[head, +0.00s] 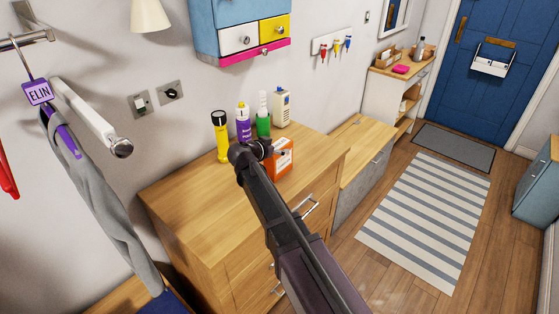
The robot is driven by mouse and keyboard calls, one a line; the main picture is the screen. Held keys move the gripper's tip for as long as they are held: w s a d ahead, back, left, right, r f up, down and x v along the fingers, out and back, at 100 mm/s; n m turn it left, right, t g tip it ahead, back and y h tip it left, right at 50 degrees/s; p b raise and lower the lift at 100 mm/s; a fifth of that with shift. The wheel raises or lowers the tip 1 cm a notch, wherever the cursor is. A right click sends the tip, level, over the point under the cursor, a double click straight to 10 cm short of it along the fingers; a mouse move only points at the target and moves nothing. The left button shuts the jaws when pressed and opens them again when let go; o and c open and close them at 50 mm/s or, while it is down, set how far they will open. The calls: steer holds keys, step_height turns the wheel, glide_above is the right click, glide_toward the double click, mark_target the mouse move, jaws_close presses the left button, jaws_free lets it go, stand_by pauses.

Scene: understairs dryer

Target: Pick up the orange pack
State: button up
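The orange pack (283,160) is a small box with a pale label. It stands upright near the right front edge of the wooden chest of drawers (205,190). My arm reaches up from the lower right, and its dark end with my gripper (248,152) is just left of the pack and overlaps its left side in the head view. I cannot tell whether they touch. The fingers are too small and dark to read, so I cannot tell whether they are open or shut.
Behind the pack stand a yellow flashlight (221,137), a purple bottle (243,123), a green bottle (263,117) and a cream device (281,107). A wall cabinet (225,12) hangs above. A grey garment (110,200) hangs at left. The chest's left top is clear.

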steer(key=c, duration=1.2)
steer(key=shift+r, duration=0.15)
step_height(320, 180, up, 3)
steer(key=p, duration=0.3)
steer(key=s+a, duration=0.2)
steer(key=s, duration=0.3)
steer(key=s+a+r+p, duration=0.1)
steer(key=s+a, duration=0.1)
steer(key=s, duration=0.2)
steer(key=s+a+p, duration=0.1)
steer(key=s+a, duration=0.1)
steer(key=s, duration=0.3)
steer(key=shift+s+a+r, duration=0.25)
steer(key=shift+s+r, duration=0.05)
steer(key=shift+r, duration=0.05)
